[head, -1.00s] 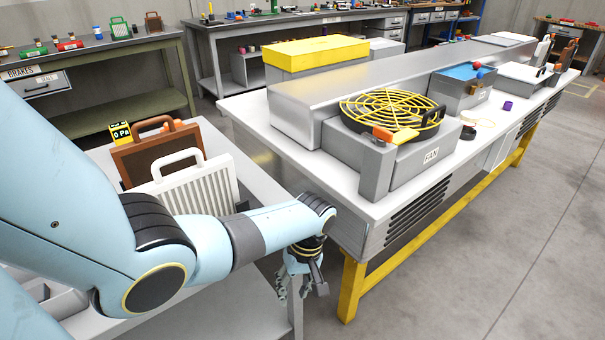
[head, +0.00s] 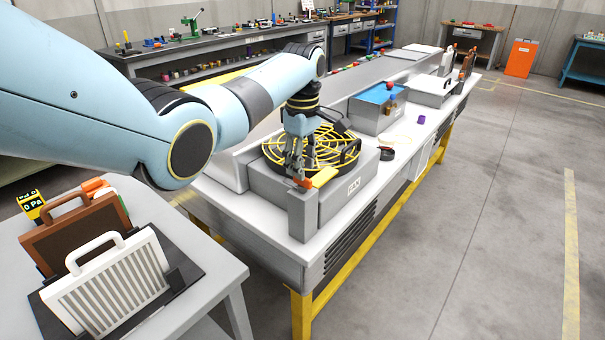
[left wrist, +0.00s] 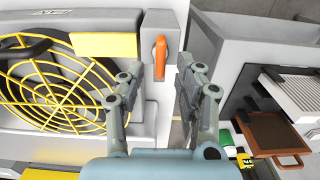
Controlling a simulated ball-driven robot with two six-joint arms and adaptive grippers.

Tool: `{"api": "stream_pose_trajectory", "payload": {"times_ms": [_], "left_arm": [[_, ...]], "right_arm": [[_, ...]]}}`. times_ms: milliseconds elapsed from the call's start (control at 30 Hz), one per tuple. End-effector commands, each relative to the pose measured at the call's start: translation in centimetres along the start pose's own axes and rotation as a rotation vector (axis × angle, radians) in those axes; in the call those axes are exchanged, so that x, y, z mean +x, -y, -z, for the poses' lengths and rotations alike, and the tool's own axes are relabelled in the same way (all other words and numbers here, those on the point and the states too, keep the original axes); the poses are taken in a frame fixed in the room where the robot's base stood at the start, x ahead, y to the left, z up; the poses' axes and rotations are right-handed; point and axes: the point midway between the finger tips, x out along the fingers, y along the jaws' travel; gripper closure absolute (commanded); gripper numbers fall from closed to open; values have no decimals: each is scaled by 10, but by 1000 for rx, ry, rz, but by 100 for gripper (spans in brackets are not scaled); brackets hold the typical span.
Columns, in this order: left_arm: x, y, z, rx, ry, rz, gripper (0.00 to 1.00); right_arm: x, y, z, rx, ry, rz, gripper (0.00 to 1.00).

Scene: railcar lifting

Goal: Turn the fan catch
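The fan unit (head: 354,185) sits on the white bench with a round yellow fan guard (head: 345,143) on top; the guard also shows in the left wrist view (left wrist: 60,103). The orange fan catch (left wrist: 160,57) is on the grey block at the unit's end, beside a yellow tab (left wrist: 103,45). It points away from the tab, roughly square to it. My left gripper (head: 296,172) is over the catch with its fingers down. In the left wrist view its fingers (left wrist: 163,80) are apart, one on each side of the catch. Contact cannot be told. My right gripper is out of view.
A side table holds a white filter (head: 110,285) and a brown framed panel (head: 75,235) in a dark rack. A blue-topped box (head: 376,107) stands farther along the bench. The floor on the right is clear.

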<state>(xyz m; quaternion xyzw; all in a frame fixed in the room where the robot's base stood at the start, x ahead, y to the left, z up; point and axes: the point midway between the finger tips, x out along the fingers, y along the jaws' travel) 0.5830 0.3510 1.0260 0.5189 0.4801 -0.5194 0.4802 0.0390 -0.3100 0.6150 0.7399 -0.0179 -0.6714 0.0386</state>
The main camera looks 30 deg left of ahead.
Motion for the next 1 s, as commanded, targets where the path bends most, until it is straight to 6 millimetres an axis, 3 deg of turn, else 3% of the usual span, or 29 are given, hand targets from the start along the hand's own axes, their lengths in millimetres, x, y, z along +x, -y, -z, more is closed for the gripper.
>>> {"api": "stream_pose_trajectory", "payload": {"times_ms": [200,567,833,1000], "left_arm": [[29,0,0,0,0,1,65],[34,0,0,0,-1,-1,65],[34,0,0,0,-1,0,100],[34,0,0,1,-1,0,100]], "right_arm": [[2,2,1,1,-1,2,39],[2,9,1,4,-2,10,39],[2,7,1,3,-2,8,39],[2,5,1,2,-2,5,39]]}}
